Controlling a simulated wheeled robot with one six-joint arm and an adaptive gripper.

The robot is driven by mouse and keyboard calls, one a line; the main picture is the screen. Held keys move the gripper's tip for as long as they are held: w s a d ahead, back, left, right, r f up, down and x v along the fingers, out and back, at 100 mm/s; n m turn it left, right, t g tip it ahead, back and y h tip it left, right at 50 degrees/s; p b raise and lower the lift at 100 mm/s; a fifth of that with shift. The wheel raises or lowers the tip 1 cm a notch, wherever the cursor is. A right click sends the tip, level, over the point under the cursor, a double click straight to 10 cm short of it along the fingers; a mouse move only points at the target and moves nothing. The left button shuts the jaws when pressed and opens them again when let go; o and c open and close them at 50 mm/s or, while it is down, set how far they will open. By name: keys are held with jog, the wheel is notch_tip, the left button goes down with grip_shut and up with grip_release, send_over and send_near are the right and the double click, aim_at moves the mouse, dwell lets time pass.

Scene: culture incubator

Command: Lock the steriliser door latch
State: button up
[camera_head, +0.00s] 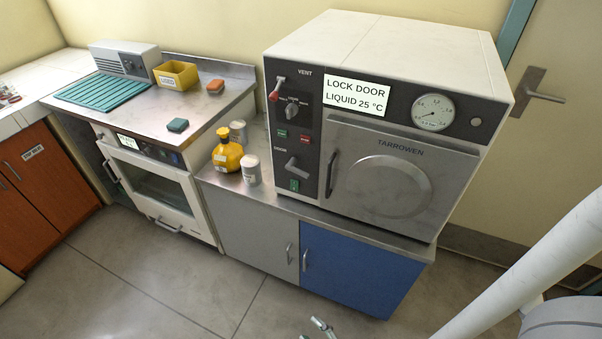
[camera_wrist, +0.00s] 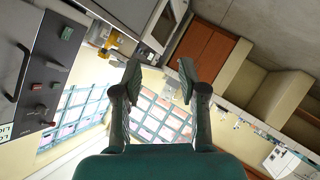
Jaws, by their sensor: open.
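The steriliser (camera_head: 390,60) is a white box with a dark control panel and a steel door (camera_head: 440,165) marked TARROWEN, which looks closed. A grey lever latch (camera_head: 297,168) sits low on the panel, left of the door, above a green indicator (camera_head: 294,185). A dark vertical handle (camera_head: 331,173) is on the door's left edge. In the wrist view the panel (camera_wrist: 50,75) and door handle (camera_wrist: 20,72) appear at the far left, turned on their side. My gripper (camera_wrist: 160,75) is open and empty, pointing away from the panel, with nothing between its fingers.
A red-tipped vent lever (camera_head: 276,90) and selector knob (camera_head: 291,111) are higher on the panel. A yellow bottle (camera_head: 227,154) and white jars (camera_head: 251,170) stand left of the steriliser. A grey and blue cabinet (camera_head: 350,265) is below it. The floor (camera_head: 200,290) in front is clear.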

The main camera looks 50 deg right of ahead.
jog(key=w+d+f+h, duration=0.25)
jog(key=w+d, duration=0.25)
jog(key=w, duration=0.4)
jog(key=m+g+h, duration=0.3)
jog(key=g+h, duration=0.3)
jog(key=h, duration=0.6)
send_near(301, 174)
jog(key=x, duration=1)
jog(key=shift+w+d+f, duration=0.15)
jog(key=shift+d, duration=0.15)
grip_shut()
